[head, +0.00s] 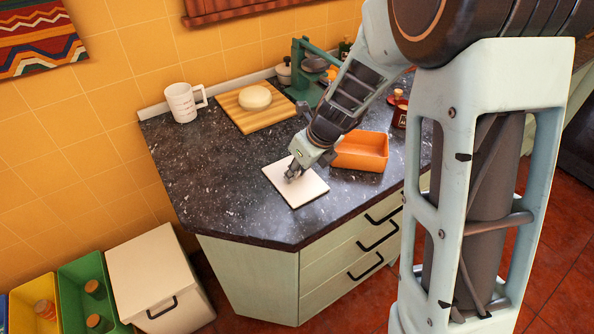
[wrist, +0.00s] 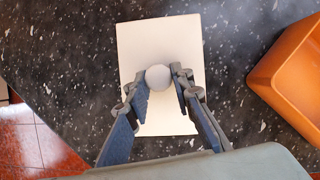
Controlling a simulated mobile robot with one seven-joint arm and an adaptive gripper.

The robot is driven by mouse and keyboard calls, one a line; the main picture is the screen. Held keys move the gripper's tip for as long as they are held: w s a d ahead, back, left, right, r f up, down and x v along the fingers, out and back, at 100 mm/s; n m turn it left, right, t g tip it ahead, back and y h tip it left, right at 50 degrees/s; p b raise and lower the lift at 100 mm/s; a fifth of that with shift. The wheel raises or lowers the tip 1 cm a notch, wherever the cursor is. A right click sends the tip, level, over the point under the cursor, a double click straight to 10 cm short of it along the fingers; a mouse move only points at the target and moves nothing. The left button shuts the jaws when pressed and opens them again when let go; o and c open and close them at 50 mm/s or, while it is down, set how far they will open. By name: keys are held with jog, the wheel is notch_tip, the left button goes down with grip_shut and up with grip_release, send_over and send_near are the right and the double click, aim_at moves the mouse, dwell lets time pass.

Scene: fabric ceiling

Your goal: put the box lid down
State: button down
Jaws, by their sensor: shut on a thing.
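The box lid (head: 308,192) is a flat, cream-white rectangle with a round pale knob in its middle. It lies level at or just above the dark speckled counter (head: 225,190), near the front edge; I cannot tell whether it touches the counter. My gripper (head: 293,173) is over the middle of the lid, pointing down. In the wrist view the two fingers of my gripper (wrist: 161,84) are shut on the lid's knob (wrist: 158,77), and the lid (wrist: 160,38) spreads out beneath them.
An orange open box (head: 362,151) stands just right of the lid. Behind are a wooden board (head: 242,117) with a round pale item, a white measuring cup (head: 184,102), a green stand (head: 306,70) and a red jar (head: 400,117). The counter left of the lid is clear.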

jog(key=shift+f, duration=0.2)
jog(key=c, duration=1.7)
grip_release()
jog(key=shift+r, duration=0.1)
jog(key=shift+d+r, duration=0.1)
jog(key=shift+r, duration=0.45)
jog(key=p+v, duration=0.2)
jog(key=v, duration=0.9)
jog(key=shift+s+r, duration=0.1)
jog(key=shift+s, duration=0.05)
